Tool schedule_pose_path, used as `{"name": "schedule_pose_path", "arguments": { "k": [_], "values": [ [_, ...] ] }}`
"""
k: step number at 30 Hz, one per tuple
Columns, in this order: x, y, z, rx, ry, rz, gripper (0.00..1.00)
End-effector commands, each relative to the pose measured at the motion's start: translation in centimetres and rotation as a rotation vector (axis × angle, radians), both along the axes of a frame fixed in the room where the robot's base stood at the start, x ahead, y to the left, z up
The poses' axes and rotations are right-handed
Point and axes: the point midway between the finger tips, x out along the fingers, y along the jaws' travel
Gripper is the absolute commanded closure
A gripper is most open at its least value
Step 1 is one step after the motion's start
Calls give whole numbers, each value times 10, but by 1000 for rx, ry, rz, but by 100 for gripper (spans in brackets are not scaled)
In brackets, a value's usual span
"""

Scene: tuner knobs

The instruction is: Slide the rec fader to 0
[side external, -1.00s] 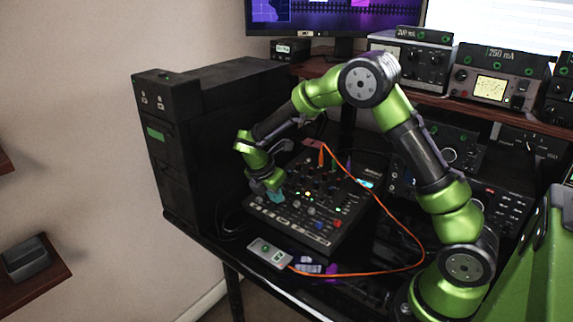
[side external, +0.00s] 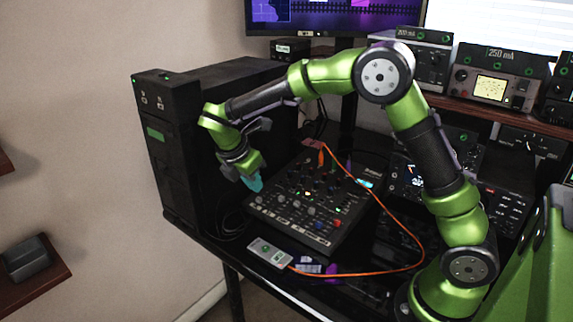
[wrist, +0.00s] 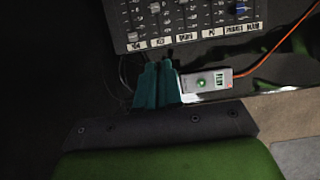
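The black mixer (side external: 305,205) lies on the desk, with a row of faders along its near edge. In the wrist view, its lower edge (wrist: 200,38) crosses the top, with labels under the fader columns. The second label from the left seems to read REC (wrist: 160,41). A pale cap (wrist: 155,8) shows high in that column, but its exact setting is too small to read. My gripper (side external: 256,184) has teal fingers, hangs just left of the mixer and above it, and touches nothing visible. In the wrist view, its fingers (wrist: 159,64) lie together, empty, below the REC label.
A small grey box (side external: 270,253) with an orange cable (side external: 385,268) lies in front of the mixer; the cable loops around its right side. A black computer tower (side external: 175,160) stands close on the left. Instruments (side external: 492,85) fill the shelf behind.

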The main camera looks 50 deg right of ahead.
Motion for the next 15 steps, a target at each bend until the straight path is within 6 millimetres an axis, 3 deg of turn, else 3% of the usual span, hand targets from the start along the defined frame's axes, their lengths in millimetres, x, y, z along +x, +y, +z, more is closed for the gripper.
{"name": "schedule_pose_path", "arguments": {
  "k": [2,6,11,15],
  "values": [
    [0,-10,4,0,-3,-24,82],
    [3,-59,21,54,-31,-155,60],
    [-2,-110,54,237,-33,-208,58],
    [-2,-114,74,375,-29,-114,58]
  ]
}}
